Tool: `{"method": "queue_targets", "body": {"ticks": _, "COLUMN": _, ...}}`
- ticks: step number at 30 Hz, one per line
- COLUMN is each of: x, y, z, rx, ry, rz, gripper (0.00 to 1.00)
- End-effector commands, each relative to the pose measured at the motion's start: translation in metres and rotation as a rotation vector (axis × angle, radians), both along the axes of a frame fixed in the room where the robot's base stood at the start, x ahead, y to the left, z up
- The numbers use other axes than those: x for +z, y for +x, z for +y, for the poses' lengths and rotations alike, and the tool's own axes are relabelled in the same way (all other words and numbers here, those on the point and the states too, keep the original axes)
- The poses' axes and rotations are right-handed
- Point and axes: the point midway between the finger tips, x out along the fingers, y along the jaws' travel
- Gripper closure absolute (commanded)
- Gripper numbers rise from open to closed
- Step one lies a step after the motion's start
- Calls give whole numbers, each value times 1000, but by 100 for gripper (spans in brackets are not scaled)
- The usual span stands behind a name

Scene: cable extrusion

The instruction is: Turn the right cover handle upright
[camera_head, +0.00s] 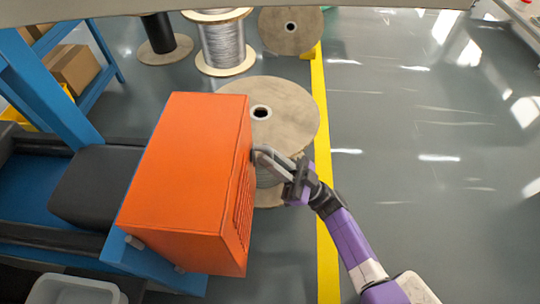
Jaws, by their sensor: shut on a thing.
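The orange cover (180,165) is a box-shaped housing standing at the left of the middle in the head view. A grey metal handle (268,154) sticks out from its right side, slanting right and a little down. My gripper (294,178) is at the outer end of this handle and is shut on it. The purple arm reaches in from the lower right. The fingertips and the exact grip are small and partly hidden. The far side of the cover is out of sight.
A wooden cable spool (295,112) stands close behind the handle. More spools (222,45) stand at the back. A blue machine frame (45,85) is at the left, and a grey bin (75,291) at lower left. The floor (430,190) right of the yellow line is clear.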

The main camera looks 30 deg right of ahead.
Motion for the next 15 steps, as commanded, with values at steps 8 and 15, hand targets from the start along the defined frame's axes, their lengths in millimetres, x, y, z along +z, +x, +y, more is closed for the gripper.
{"method": "queue_targets", "body": {"ticks": 8, "x": 1, "y": 0, "z": -1, "rx": -1, "ry": 1, "rz": -1, "gripper": 66}}
{"method": "queue_targets", "body": {"ticks": 15, "x": -3, "y": -2, "z": -3, "rx": -2, "ry": 1, "rz": 0, "gripper": 66}}
